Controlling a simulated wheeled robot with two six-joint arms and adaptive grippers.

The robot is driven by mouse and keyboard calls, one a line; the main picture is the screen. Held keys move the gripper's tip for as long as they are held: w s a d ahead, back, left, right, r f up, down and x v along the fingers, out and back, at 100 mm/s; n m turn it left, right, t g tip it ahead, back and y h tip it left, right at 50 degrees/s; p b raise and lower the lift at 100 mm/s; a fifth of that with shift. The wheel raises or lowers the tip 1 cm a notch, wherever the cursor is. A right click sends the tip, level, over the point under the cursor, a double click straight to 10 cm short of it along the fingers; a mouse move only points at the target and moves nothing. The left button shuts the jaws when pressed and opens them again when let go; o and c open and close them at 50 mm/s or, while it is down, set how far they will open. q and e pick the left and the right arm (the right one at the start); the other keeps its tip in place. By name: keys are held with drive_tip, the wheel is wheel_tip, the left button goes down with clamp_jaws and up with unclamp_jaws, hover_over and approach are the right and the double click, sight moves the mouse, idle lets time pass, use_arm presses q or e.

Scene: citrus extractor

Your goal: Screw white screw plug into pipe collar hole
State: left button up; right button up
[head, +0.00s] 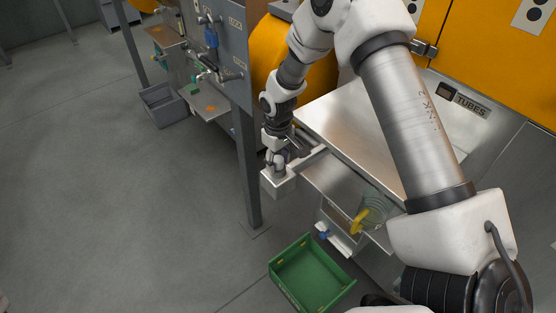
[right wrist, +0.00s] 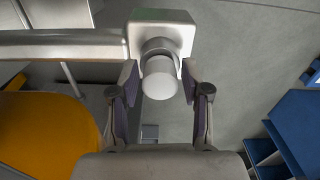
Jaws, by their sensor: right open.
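The white screw plug (right wrist: 160,78) is a short cylinder, seen end-on in the right wrist view. It sits against a round grey collar (right wrist: 157,46) on a square metal block (right wrist: 176,17). How deep it sits in the hole is hidden. A metal pipe (right wrist: 60,45) runs left from the block. My right gripper (right wrist: 159,82) is open, with one finger on each side of the plug and small gaps visible. In the head view the right gripper (head: 276,161) is just above the block (head: 278,184), and the plug is not distinguishable there. My left gripper is not in view.
A steel tray (head: 337,183) and a metal worktop (head: 345,125) lie right of the block. A grey post (head: 247,170) stands close on its left. A green crate (head: 288,291) is on the floor below. The floor at left is clear.

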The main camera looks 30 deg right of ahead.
drive_tip(key=c, duration=0.6)
drive_tip(key=m, duration=0.6)
drive_tip(key=shift+c, duration=0.2)
drive_tip(key=m, duration=0.6)
drive_tip(key=o, duration=0.6)
drive_tip(key=shift+o, duration=0.2)
